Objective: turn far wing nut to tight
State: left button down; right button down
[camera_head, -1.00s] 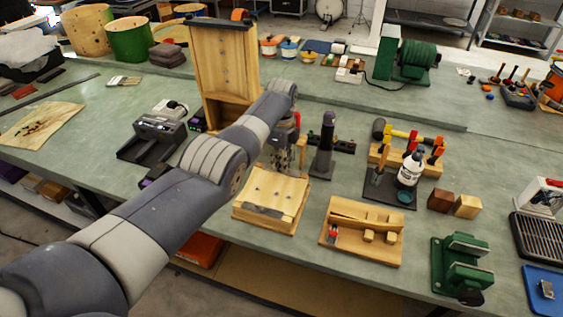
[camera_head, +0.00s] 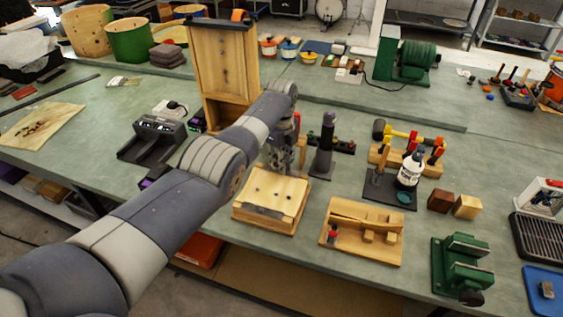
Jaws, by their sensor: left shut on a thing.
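My left arm comes in from the left and bends down at the wrist over a low wooden block (camera_head: 268,207). My left gripper (camera_head: 277,172) points down at the far edge of this block. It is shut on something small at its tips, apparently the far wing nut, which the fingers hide. Small dark metal fittings show on the block's top, too small to tell apart. My right gripper is not in view.
An upright wooden panel (camera_head: 229,62) stands behind my left wrist. A dark upright tool (camera_head: 325,145) stands close to the gripper's right. A wooden tray (camera_head: 382,252) and a green vise (camera_head: 460,265) are at the right front. Bare green bench top lies between them.

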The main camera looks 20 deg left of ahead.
pick_arm(q)
jog(key=c, duration=1.7)
grip_release()
jog(key=shift+o, duration=0.2)
notch_tip(320, 180, up, 12)
